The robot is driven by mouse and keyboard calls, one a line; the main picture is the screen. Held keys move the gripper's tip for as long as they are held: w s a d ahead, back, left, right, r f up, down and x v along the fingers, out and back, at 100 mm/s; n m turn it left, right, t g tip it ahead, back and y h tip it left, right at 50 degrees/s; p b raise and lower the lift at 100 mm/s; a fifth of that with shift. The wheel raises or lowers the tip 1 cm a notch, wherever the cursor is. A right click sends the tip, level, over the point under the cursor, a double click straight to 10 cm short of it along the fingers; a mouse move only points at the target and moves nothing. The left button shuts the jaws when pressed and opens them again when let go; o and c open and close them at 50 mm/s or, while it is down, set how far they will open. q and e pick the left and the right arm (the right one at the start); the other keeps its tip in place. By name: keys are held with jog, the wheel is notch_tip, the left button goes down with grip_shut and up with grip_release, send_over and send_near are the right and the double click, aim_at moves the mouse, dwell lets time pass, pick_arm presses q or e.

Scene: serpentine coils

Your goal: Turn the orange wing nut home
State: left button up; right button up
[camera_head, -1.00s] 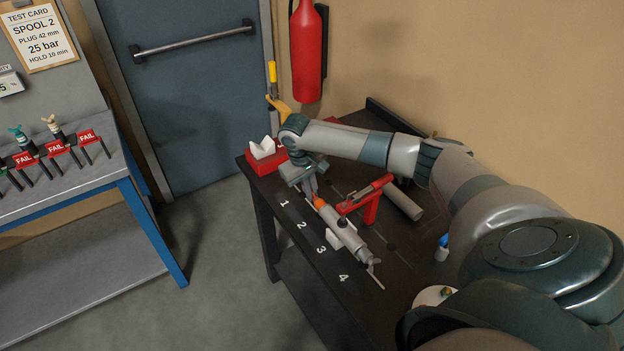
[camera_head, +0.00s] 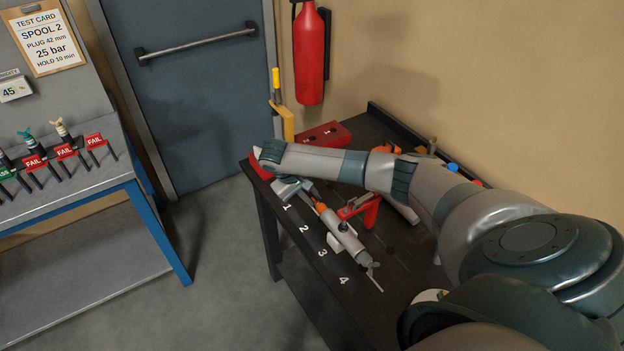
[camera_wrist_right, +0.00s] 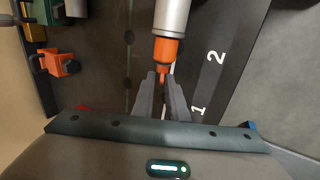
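The orange wing nut (camera_wrist_right: 163,74) is at the end of a grey cylindrical spool, by an orange collar (camera_wrist_right: 166,50). The spool (camera_head: 343,237) lies along the dark table by the numbers 1 to 4; its orange end (camera_head: 321,208) faces my right gripper. My right gripper (camera_wrist_right: 160,76) is lined up with the spool's axis, its two narrow fingertips close together on either side of the wing nut, seemingly gripping it. In the head view the right gripper (camera_head: 309,192) is partly covered by my forearm. My left gripper is not in view.
A red clamp-like stand (camera_head: 370,208) stands beside the spool. A red block (camera_head: 323,135) lies at the table's back. A fire extinguisher (camera_head: 310,55) hangs on the wall. A bench with FAIL tags (camera_head: 66,152) stands left, with clear floor between.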

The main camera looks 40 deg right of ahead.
jog(key=shift+o, duration=0.5)
jog(key=shift+a+r, duration=0.3)
jog(key=shift+r, duration=0.1)
jog(key=b+v, duration=0.1)
jog(key=v, duration=1.5)
jog(key=shift+r, duration=0.15)
jog(key=shift+o, duration=0.7)
